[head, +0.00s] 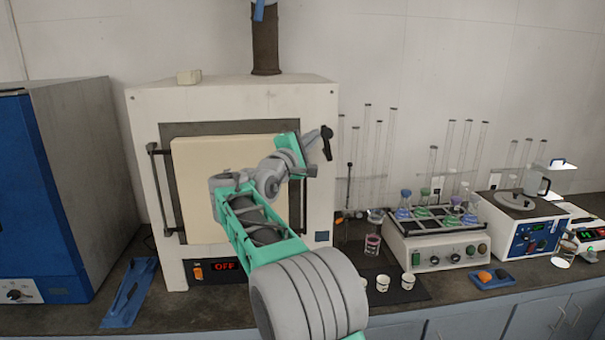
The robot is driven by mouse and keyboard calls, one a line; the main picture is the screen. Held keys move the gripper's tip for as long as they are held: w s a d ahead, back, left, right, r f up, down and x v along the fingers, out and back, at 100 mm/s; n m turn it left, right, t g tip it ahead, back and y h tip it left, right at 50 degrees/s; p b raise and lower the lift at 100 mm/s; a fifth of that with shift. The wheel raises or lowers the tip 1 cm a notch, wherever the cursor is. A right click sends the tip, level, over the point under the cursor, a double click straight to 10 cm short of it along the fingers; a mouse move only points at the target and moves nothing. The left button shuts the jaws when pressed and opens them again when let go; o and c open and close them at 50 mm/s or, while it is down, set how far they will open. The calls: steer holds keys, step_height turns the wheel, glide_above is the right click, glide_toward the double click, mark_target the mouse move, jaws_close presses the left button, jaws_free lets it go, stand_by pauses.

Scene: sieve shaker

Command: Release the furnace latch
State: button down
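The furnace (235,95) is a pale box with a grey-framed front and a beige door panel (200,190). A small black lever (327,143), which looks like the latch, is at the upper right of its front. My arm reaches across the door from below. My gripper (312,150) is at the door's upper right, just left of the lever. I cannot tell whether it touches the lever. Its fingers are small and partly hidden, so their opening is unclear. My arm covers the door's right part.
A dark bar handle (160,195) is on the furnace's left side. A blue cabinet (60,190) stands left, with a blue tray (130,292) between. Right are glass tubes, a shaker with flasks (440,250), small cups (383,283) and a blue-fronted instrument (535,238).

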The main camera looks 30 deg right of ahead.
steer(key=shift+s+d+r+p, duration=0.25)
steer(key=shift+d+r, duration=0.05)
steer(key=shift+d, duration=0.3)
steer(key=shift+s+d+r+p, duration=0.25)
steer(key=shift+d+r, duration=0.1)
steer(key=shift+d, duration=0.2)
steer(key=shift+s+d+r+p, duration=0.2)
steer(key=shift+d+r+p, duration=0.1)
steer(key=shift+d, duration=0.3)
steer(key=shift+a+r, duration=0.1)
steer(key=shift+w+a+r, duration=0.1)
steer(key=shift+a+r, duration=0.05)
steer(key=shift+a, duration=0.15)
steer(key=b, duration=0.2)
glide_toward(324, 129)
steer(key=s+a+r, duration=0.1)
steer(key=a+r, duration=0.3)
steer(key=r, duration=0.1)
steer(key=shift+s+a+r, duration=0.1)
steer(key=shift+a+r, duration=0.05)
